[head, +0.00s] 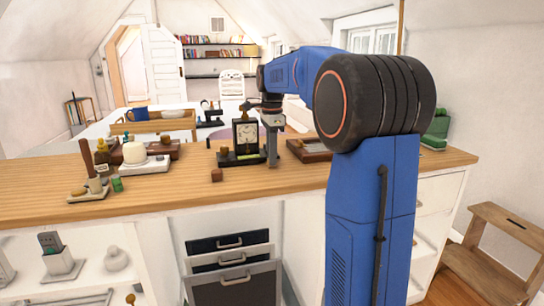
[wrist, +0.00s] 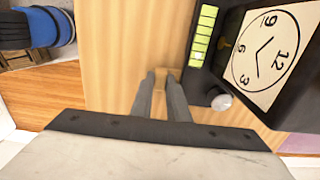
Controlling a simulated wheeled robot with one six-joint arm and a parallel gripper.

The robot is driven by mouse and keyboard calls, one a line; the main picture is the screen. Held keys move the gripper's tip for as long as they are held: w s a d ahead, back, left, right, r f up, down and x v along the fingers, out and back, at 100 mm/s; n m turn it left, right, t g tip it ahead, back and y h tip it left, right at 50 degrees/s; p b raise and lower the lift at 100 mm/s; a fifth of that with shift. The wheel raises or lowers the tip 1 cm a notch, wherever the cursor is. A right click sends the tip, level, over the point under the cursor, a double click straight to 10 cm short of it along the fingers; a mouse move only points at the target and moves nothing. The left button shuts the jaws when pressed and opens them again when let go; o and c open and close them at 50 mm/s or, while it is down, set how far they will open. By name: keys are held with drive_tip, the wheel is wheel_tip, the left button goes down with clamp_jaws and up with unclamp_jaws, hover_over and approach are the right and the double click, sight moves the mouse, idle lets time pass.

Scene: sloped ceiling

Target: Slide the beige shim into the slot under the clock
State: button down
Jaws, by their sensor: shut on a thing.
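The clock (head: 246,135) stands upright in a dark case on a dark base on the wooden counter, with a cream dial. In the wrist view the clock (wrist: 266,60) fills the upper right. My gripper (head: 273,163) is low over the counter just right of the clock. In the wrist view my gripper's two grey fingers (wrist: 160,76) are close together, shut on the beige shim (wrist: 159,83). The shim is small and blends with the wood, so its outline is hard to make out. The slot under the clock cannot be made out.
The wooden counter (head: 180,193) has bare room in front of the clock. A small brown block (head: 216,175) lies left of the clock's front. A dark framed tray (head: 308,150) is to the right. A white device (head: 143,160) and several small items stand to the left.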

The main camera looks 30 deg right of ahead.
drive_tip(key=shift+w+d, duration=0.2)
drive_tip(key=shift+w, duration=0.4)
drive_tip(key=c, duration=1.6)
unclamp_jaws()
drive_tip(key=shift+c, duration=0.2)
drive_tip(key=shift+w+r, duration=0.1)
drive_tip(key=shift+r, duration=0.05)
drive_tip(key=shift+c, duration=0.2)
